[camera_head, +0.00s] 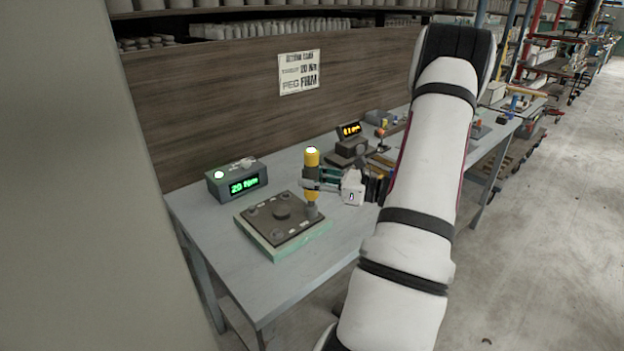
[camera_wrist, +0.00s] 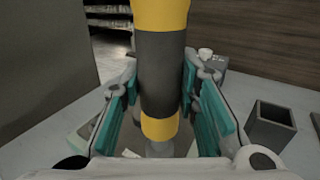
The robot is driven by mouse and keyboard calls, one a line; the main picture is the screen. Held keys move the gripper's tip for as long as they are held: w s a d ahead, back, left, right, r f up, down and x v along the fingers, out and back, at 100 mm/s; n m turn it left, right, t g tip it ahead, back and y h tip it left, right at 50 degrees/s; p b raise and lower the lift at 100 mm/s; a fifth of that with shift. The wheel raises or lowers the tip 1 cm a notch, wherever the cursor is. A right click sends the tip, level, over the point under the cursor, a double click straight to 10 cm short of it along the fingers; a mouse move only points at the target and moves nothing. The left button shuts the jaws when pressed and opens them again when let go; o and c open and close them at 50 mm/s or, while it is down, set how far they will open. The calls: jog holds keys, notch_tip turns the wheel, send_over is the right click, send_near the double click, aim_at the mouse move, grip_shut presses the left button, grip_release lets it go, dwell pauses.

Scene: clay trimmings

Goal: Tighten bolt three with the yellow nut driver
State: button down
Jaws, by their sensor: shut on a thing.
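A yellow nut driver (camera_head: 312,160) with a dark grey band stands upright in my gripper (camera_head: 318,181). The driver (camera_wrist: 160,70) also fills the middle of the wrist view, between the teal finger pads. My gripper (camera_wrist: 160,100) is shut around the dark band. The driver's grey lower end (camera_head: 312,210) is at the right corner of the dark bolt plate (camera_head: 265,225), which lies on a pale green base. Whether it sits on a bolt there is hidden. Other bolt heads and a round central boss (camera_head: 283,211) show on the plate.
A grey box with a green display reading 20 Nm (camera_head: 243,187) stands behind the plate. A device with an orange display (camera_head: 349,130) stands further right. A sign (camera_head: 299,72) hangs on the wooden back panel. The bench front (camera_head: 230,270) is clear.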

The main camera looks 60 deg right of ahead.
aim_at(312, 158)
jog(key=shift+f, duration=0.2)
jog(key=shift+r+p, duration=1.95)
jog(key=shift+r, duration=1.3)
